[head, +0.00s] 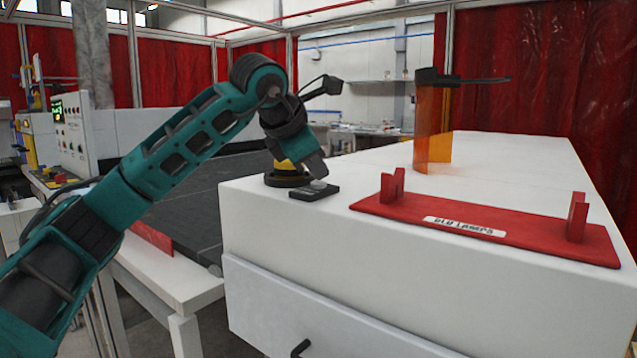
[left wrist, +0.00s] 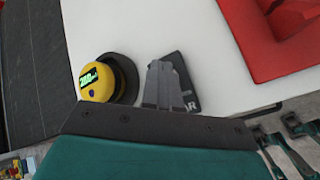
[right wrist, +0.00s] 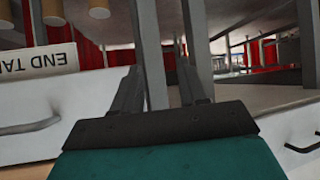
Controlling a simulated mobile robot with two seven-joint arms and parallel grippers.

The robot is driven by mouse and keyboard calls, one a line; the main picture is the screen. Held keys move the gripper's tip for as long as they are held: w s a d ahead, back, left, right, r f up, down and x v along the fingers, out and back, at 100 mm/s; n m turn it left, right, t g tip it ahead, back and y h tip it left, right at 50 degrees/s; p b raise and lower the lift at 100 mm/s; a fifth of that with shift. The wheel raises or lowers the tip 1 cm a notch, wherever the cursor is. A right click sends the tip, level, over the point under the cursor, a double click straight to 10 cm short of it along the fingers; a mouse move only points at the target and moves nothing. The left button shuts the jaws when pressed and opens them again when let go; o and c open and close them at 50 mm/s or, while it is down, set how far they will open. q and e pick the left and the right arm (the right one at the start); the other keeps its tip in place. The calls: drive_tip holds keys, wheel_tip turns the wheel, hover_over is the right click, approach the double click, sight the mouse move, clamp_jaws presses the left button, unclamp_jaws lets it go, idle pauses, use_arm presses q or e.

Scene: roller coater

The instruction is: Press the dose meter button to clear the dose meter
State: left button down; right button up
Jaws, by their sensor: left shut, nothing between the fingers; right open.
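The dose meter is a round yellow device with a lit green display (left wrist: 97,82); it sits in a black round holder (left wrist: 125,80) on the white cabinet top. A small dark blue button (left wrist: 91,92) shows on its face. In the head view, the meter (head: 287,166) is partly hidden behind my left gripper. My left gripper (left wrist: 165,68) is shut and empty, pointing down over a black plate (head: 322,193) beside the meter. Whether its tips touch the plate is unclear. My right gripper (right wrist: 160,85) is open and empty, away from the meter, and shows only in the right wrist view.
A red stand (head: 490,232) with upright brackets lies on the cabinet top to the right. An orange translucent shield (head: 433,130) stands behind it. A dark conveyor surface (head: 190,195) lies left of the cabinet. The white top (head: 385,165) between plate and shield is clear.

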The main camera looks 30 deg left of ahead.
sight(316, 183)
use_arm(q)
drive_tip(key=shift+f, duration=0.25)
drive_tip(key=shift+r, duration=0.1)
idle(0.3)
drive_tip(key=shift+r+p, duration=0.75)
drive_tip(key=shift+r, duration=0.05)
wheel_tip(316, 183, up, 3)
drive_tip(key=p, duration=0.2)
drive_tip(key=shift+p, duration=0.4)
drive_tip(key=shift+r+p, duration=0.55)
drive_tip(key=shift+r, duration=0.5)
drive_tip(key=shift+f, duration=0.1)
